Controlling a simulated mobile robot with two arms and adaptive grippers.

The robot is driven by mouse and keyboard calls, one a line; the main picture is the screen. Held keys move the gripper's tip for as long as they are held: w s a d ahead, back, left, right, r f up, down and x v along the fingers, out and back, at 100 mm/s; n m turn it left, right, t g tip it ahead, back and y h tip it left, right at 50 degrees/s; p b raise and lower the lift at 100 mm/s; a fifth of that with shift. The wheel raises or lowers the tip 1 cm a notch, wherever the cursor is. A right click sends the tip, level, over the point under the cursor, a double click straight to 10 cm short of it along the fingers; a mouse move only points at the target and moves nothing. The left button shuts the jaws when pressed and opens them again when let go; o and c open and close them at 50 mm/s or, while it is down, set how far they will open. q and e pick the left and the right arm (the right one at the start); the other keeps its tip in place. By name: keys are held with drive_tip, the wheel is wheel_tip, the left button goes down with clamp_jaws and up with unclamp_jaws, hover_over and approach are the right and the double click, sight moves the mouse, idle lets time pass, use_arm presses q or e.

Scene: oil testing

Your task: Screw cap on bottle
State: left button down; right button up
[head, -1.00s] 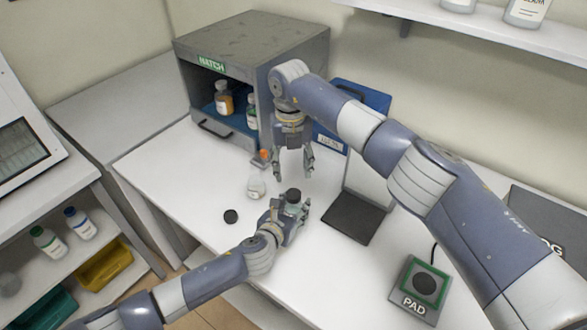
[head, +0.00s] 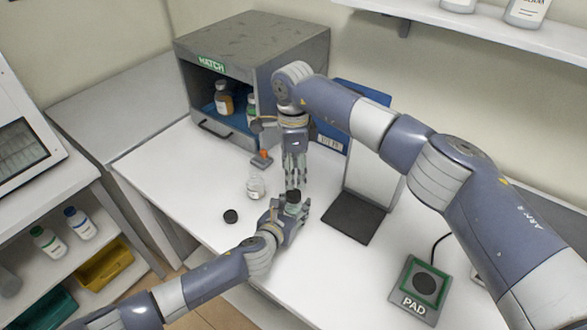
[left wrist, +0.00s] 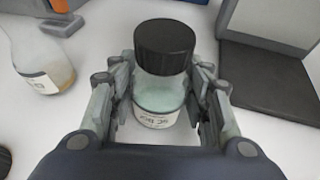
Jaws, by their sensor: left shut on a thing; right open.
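My left gripper (head: 290,216) is shut on a small bottle and holds it upright over the white table. In the left wrist view the bottle (left wrist: 158,103) is pale and translucent with a white label, and the fingers of my left gripper (left wrist: 161,95) are on both sides of it. A black ribbed cap (left wrist: 165,46) sits on the bottle's mouth; whether it is tight cannot be told. The cap also shows in the head view (head: 293,196). My right gripper (head: 295,184) is open, pointing down just above the cap; whether it touches it is unclear.
A clear bottle (head: 256,187) and a loose black cap (head: 231,216) stand to the left on the table. An open hatch box (head: 286,60) with bottles is behind. A dark plate with an upright panel (head: 351,218) and a green-framed pad (head: 410,302) are to the right.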

sight(293, 194)
use_arm(q)
drive_tip(key=shift+f, duration=0.1)
idle(0.3)
use_arm(e)
drive_tip(key=shift+f, duration=4)
drive_tip(key=c, duration=1.1)
drive_tip(key=shift+c, duration=0.2)
